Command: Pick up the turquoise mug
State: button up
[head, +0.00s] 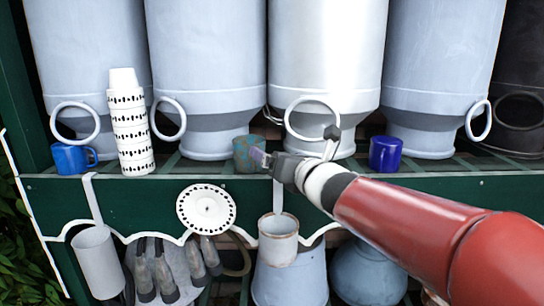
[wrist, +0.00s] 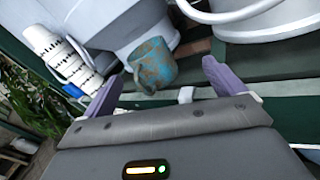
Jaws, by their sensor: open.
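The turquoise mug (head: 246,152), mottled with brown rust-like patches, stands on the green shelf ledge in front of the churns. My gripper (head: 263,158) is at its right front in the head view and covers part of its right side. In the wrist view the mug (wrist: 152,66) shows ahead of the open, purple-tipped fingers of my gripper (wrist: 161,74), nearer the left finger. Nothing is held. Whether a finger touches the mug is unclear.
Large grey churns (head: 208,60) with ring handles stand close behind. A stack of patterned white cups (head: 131,130) and a blue mug (head: 72,158) are to the left. A dark blue mug (head: 385,153) is to the right.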

aim_at(259, 145)
jog(key=n, duration=0.1)
jog(key=w+a+n+y, duration=0.1)
jog(key=n+y, duration=0.1)
jog(key=n, duration=0.1)
jog(key=shift+w+a+r, duration=0.2)
jog(key=shift+w+a, duration=0.1)
jog(key=shift+a, duration=0.05)
jog(key=shift+w+a+n, duration=0.25)
jog(key=shift+w+n, duration=0.05)
jog(key=shift+n, duration=0.1)
jog(key=x, duration=0.2)
jog(key=p+x, duration=0.1)
jog(key=x, duration=0.4)
jog(key=shift+s+a+f, duration=0.1)
jog(key=shift+a+f, duration=0.25)
jog(key=shift+f, duration=0.05)
jog(key=c, duration=1.2)
